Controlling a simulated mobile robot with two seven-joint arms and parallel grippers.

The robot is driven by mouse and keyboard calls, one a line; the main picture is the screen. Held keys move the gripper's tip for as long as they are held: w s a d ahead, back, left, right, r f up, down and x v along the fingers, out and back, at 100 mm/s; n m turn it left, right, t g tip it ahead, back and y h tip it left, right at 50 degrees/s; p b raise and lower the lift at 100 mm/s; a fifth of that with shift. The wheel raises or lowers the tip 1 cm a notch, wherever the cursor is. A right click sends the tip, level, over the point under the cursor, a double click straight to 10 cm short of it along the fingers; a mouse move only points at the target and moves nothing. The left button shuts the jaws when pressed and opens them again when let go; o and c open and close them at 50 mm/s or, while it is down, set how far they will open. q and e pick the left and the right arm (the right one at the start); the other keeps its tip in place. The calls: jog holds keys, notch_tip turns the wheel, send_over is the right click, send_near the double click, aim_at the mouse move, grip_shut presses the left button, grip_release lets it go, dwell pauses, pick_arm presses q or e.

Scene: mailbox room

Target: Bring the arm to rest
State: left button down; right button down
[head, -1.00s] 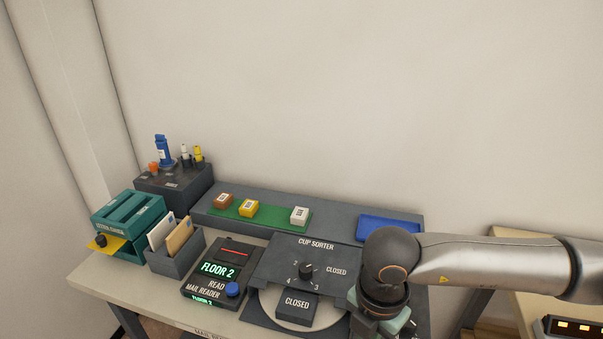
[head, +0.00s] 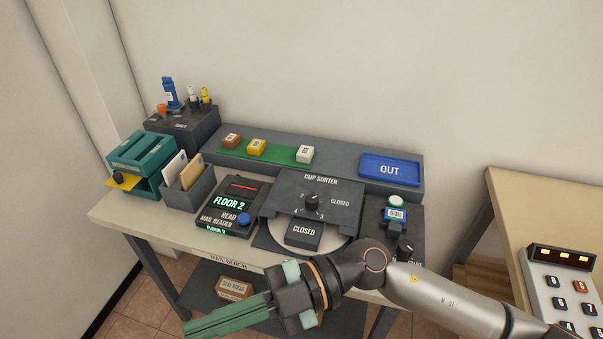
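My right arm comes in from the right. Its gripper (head: 188,330) hangs in front of the bench (head: 130,222), low in the picture, with its long green fingers pointing left. The fingers lie close together, shut, with nothing seen between them. The gripper is apart from the devices on the bench top. My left gripper is not in view.
The bench holds a mail reader (head: 228,207) showing FLOOR 2, a cup sorter (head: 325,188) showing CLOSED, a blue OUT tray (head: 390,169) and a letter gauge (head: 140,157). A box (head: 235,288) sits on the lower shelf. A keypad panel (head: 562,290) stands at right.

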jog(key=w+d+r+m+t+y, duration=0.3)
jog(key=w+m+t+y, duration=0.3)
jog(key=w+m+t, duration=0.5)
jog(key=w+d+f+m+t+h, duration=0.3)
jog(key=d+f+m+t+h, duration=0.3)
jog(key=f+m+h, duration=0.15)
jog(key=w+d+f+m+t+h, duration=0.3)
jog(key=d+f+m+t+h, duration=0.3)
jog(key=f, duration=0.3)
jog(key=s+d+f+m+g+h, duration=0.1)
jog(key=s+d+f+g+h, duration=0.1)
jog(key=s+d+f, duration=0.2)
jog(key=s+d+f+m+g+h, duration=0.1)
jog(key=s+d+f, duration=0.3)
jog(key=f, duration=0.5)
jog(key=s+d+f+m+g+h, duration=0.1)
jog(key=s+d+f+g+h, duration=0.2)
jog(key=s+f, duration=0.3)
jog(key=shift+d+f+g+h+p, duration=0.35)
jog(key=shift+d+f+g, duration=0.05)
jog(key=shift+d+f, duration=0.4)
